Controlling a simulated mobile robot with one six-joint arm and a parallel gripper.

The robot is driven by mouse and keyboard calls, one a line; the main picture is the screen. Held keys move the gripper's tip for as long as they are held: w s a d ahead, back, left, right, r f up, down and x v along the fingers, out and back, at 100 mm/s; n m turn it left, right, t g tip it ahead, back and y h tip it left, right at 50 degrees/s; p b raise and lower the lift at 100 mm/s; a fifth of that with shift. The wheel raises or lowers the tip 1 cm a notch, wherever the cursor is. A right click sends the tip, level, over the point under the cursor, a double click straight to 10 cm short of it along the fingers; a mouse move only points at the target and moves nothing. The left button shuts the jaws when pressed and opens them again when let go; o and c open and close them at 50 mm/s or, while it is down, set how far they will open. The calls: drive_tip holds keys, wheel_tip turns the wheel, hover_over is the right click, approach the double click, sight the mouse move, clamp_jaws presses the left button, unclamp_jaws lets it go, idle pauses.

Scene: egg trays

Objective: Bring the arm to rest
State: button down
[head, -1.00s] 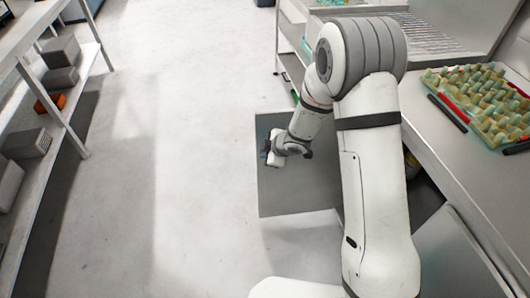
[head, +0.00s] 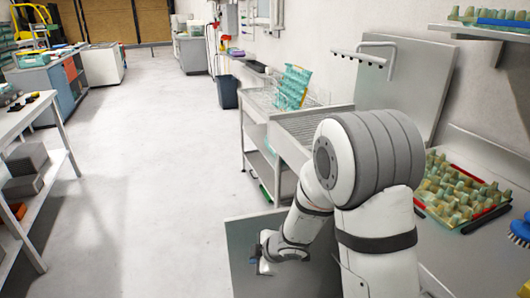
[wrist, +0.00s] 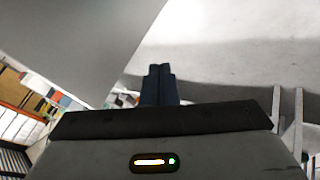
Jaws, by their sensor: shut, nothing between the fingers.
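My gripper (head: 262,252) is at the end of my folded arm, low beside the bench and in front of an open grey panel. In the wrist view its dark fingers (wrist: 160,84) are together, with nothing seen between them. The egg tray (head: 460,190) lies on the bench at the right, well apart from my gripper. It is greenish with several rows of pale pegs or cups.
The grey panel (head: 242,240) stands out close to my gripper. The steel bench (head: 455,262) runs along the right. A blue brush (head: 521,228) lies on it. A shelf (head: 58,150) stands at the left. The floor (head: 165,180) between is clear.

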drive_tip(key=s+d+r+m+t+h+p, duration=0.2)
drive_tip(key=d+r+m+h+p, duration=0.3)
drive_tip(key=d+r+m, duration=0.8)
drive_tip(key=s+d+r+m+g+p, duration=0.1)
drive_tip(key=s+d+r+m+g, duration=0.1)
drive_tip(key=s+r, duration=0.4)
drive_tip(key=s+d+r+m+g+p, duration=0.1)
drive_tip(key=s+d+r+m+g, duration=0.1)
drive_tip(key=s+d+r+m, duration=0.2)
drive_tip(key=s+r, duration=0.3)
drive_tip(key=s, duration=0.5)
drive_tip(key=shift+s+d+h, duration=0.15)
drive_tip(key=shift+s+h, duration=0.1)
drive_tip(key=shift+h, duration=0.15)
